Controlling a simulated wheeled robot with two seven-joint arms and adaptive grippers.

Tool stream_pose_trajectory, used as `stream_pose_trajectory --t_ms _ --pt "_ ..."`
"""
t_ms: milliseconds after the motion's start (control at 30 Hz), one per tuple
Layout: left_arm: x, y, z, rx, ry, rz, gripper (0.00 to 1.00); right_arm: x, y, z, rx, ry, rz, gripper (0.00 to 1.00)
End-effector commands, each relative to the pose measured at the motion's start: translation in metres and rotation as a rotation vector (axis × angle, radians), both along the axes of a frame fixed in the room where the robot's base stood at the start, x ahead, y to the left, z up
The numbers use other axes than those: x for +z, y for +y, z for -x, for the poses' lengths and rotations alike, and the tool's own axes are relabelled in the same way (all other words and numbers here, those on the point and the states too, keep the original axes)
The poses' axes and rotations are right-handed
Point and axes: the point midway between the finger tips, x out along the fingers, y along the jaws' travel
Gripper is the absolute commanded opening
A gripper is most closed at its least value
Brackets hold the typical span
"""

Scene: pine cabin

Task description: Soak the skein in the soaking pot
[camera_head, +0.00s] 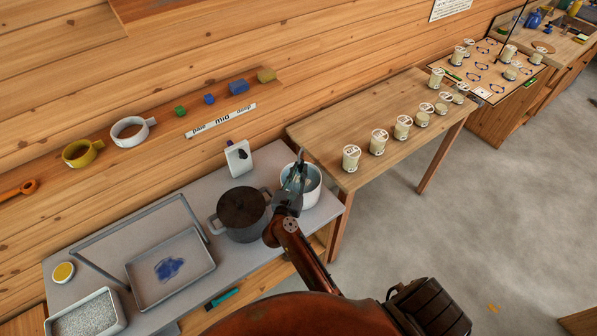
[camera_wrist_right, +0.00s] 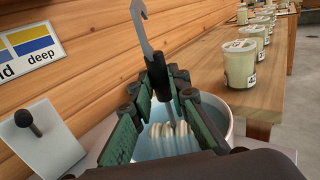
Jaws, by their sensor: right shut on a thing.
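The soaking pot (camera_head: 313,190) is a round white pot at the right end of the grey bench, with bluish liquid in it. My right gripper (camera_head: 297,180) is above it. In the right wrist view my right gripper (camera_wrist_right: 163,88) is shut on the black handle of a metal hook tool (camera_wrist_right: 142,25), whose hooked end points up. The pale looped skein (camera_wrist_right: 165,133) shows below the tool's lower end, inside the rim of the soaking pot (camera_wrist_right: 217,105). How deep it sits in the liquid is unclear. My left gripper is out of view.
A dark grey pot (camera_head: 240,215) stands close left of the soaking pot. A white stand (camera_head: 239,158) with a dark knob is behind them. A tray (camera_head: 170,268) with a blue stain is further left. A wooden table (camera_head: 400,160) with several jars adjoins the bench.

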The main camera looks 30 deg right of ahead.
Motion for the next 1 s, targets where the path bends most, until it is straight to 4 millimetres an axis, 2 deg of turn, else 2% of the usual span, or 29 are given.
stream_pose_trajectory --t_ms 100,1000 --pt "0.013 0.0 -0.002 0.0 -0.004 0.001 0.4 0.015 0.0 0.0 0.0 -0.002 -0.001 0.0" --pt "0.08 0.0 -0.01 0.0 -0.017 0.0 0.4 0.092 0.0 0.0 0.0 -0.003 0.0 0.0"
